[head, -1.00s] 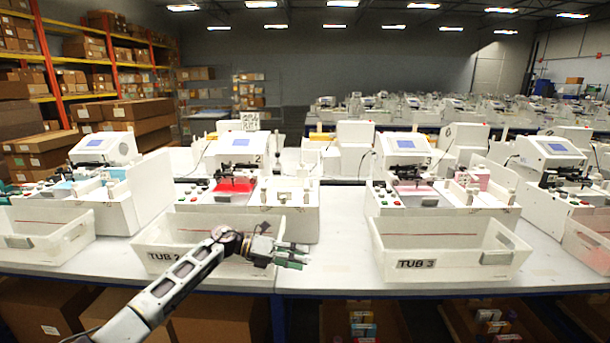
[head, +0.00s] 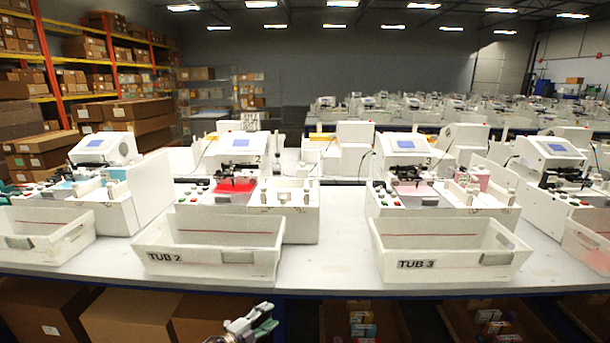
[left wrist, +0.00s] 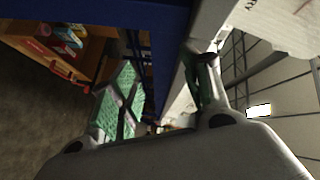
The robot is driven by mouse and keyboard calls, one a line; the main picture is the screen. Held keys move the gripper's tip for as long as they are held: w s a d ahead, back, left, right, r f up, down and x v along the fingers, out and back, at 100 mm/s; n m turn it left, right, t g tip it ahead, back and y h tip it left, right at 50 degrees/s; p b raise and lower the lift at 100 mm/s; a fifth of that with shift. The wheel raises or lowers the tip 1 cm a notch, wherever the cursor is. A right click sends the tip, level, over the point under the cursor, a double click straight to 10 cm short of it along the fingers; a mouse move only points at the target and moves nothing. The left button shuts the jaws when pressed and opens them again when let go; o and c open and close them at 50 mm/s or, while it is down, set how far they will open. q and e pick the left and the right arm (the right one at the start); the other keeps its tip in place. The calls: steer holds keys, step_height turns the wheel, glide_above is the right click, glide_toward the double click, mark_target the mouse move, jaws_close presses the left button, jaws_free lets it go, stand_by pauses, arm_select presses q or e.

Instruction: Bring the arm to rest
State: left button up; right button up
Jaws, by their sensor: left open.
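My left gripper (head: 262,322) shows at the bottom edge of the head view, below the table's front edge. Its green-grey fingers point up and to the right, and most of the arm is out of the picture. In the left wrist view the green fingers stand apart with nothing held between them (left wrist: 160,75). My right gripper is in neither view.
Cardboard boxes (head: 130,318) stand under the table. A blue table beam (left wrist: 90,15) is close in the wrist view.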

arm_select(q)
steer(key=s+a+f+n+g+y, duration=0.2)
steer(key=s+a+f+n+y, duration=0.4)
steer(key=s+f, duration=0.75)
steer(key=s+a+f+n+g+y, duration=0.1)
steer(key=s+a+f+n+y, duration=0.2)
steer(key=s+a+f+n, duration=0.95)
steer(key=s+f+g+y, duration=0.1)
steer(key=s+f+g, duration=0.1)
steer(key=s+f, duration=0.4)
steer(key=s+f+g+y, duration=0.1)
steer(key=s+f+g, duration=0.2)
steer(key=s, duration=1.4)
steer(key=s+f+g+y, duration=0.1)
steer(key=s+f+g, duration=0.2)
steer(key=s+f, duration=0.6)
steer(key=s, duration=0.3)
steer(key=shift+a+n, duration=0.35)
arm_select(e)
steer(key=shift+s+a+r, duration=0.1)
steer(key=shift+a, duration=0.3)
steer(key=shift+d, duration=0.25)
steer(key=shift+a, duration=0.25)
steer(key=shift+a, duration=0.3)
